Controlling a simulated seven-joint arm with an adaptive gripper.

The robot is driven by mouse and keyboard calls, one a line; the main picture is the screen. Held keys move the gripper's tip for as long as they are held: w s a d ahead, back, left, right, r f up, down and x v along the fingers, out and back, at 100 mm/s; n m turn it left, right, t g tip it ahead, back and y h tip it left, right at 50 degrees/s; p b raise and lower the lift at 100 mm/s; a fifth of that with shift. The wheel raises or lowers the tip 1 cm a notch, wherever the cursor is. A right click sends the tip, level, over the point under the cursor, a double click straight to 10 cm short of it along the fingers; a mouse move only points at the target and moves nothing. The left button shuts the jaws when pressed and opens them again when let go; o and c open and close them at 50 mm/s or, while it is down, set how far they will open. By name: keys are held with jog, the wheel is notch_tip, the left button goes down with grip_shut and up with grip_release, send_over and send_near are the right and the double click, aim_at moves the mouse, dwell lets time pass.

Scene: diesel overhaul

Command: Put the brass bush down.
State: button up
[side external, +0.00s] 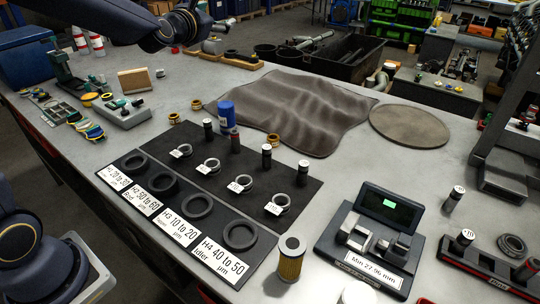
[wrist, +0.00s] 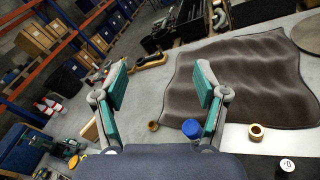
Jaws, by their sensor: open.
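Several small brass bushes stand on the grey bench in the side view: one (side external: 174,118) left of the blue canister, one (side external: 196,104) behind it, and one (side external: 273,140) at the near edge of the brown cloth. Two show in the wrist view, a left bush (wrist: 153,126) and a right bush (wrist: 256,132). I cannot tell which one the task means. My gripper (wrist: 160,82) is open, its teal-padded fingers wide apart with nothing between them. It is above the bench, apart from the bushes. In the side view my arm shows at the top left; the fingers are not visible.
The brown cloth (side external: 290,105) lies behind. A digital gauge (side external: 368,235) and yellow filter (side external: 290,260) stand in front. Bare bench shows left of the cloth.

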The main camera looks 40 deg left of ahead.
jog(key=w+a+f+n+g+y, duration=0.2)
jog(key=w+a+f+n+y, duration=0.2)
jog(key=a+f+n, duration=0.45)
jog(key=n+g, duration=0.2)
jog(key=g, duration=0.3)
send_near(196, 101)
jog(key=shift+w+a+f, duration=0.5)
jog(key=shift+f, duration=0.15)
jog(key=shift+y, duration=0.3)
jog(key=shift+x, duration=2.9)
jog(key=shift+w+d, duration=0.1)
jog(key=shift+w, duration=0.05)
jog(key=c, duration=1.3)
jog(key=shift+r, duration=0.15)
grip_shut()
